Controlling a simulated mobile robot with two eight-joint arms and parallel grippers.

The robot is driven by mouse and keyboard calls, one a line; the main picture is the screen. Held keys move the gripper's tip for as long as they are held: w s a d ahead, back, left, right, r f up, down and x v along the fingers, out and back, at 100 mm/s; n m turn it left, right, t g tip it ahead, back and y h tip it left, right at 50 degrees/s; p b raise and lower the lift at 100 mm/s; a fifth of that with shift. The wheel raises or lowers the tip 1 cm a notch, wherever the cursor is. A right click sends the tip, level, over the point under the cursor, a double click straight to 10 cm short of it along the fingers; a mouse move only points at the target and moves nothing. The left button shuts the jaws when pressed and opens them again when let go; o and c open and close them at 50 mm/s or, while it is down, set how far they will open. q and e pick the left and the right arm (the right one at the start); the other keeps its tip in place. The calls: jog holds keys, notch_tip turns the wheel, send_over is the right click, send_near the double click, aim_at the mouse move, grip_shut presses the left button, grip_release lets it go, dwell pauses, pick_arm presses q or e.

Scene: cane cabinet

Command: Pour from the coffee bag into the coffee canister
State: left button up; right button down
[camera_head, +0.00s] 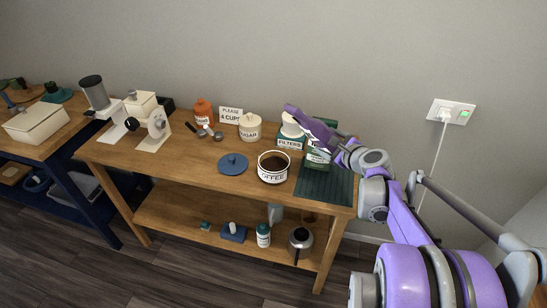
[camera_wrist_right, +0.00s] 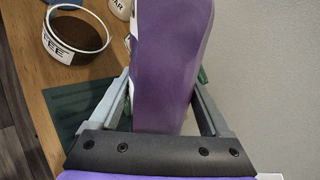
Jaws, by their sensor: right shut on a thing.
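The coffee canister (camera_head: 273,178) is white with "COFFEE" on its side. It stands upright and open near the table's front, with dark brown contents inside; it also shows at the upper left of the right wrist view (camera_wrist_right: 55,48). A purple object (camera_head: 308,122), which looks like the coffee bag, is held tilted behind and to the right of the canister. In the right wrist view the bag (camera_wrist_right: 165,65) fills the space between the fingers of my right gripper (camera_wrist_right: 163,100), which is shut on it. The bag's mouth cannot be made out. My left gripper is not in view.
A blue lid (camera_head: 233,164) lies left of the canister. A dark green mat (camera_head: 325,185) lies to its right. Behind stand a sugar jar (camera_head: 250,128), a filters box (camera_head: 290,142) and a green labelled container (camera_head: 318,158), partly hidden by my arm.

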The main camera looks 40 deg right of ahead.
jog(key=shift+s+d+f, duration=0.1)
jog(key=shift+s+d, duration=0.15)
jog(key=shift+s, duration=0.05)
jog(key=shift+w+f, duration=0.15)
jog(key=shift+s+d+f+n+g, duration=0.15)
jog(key=shift+s+d+n+g, duration=0.05)
jog(key=shift+s+n+g, duration=0.1)
jog(key=shift+w+a+f, duration=0.1)
jog(key=shift+h+b, duration=0.3)
jog(key=shift+d+f, duration=0.15)
jog(key=shift+d, duration=0.1)
jog(key=shift+f, duration=0.1)
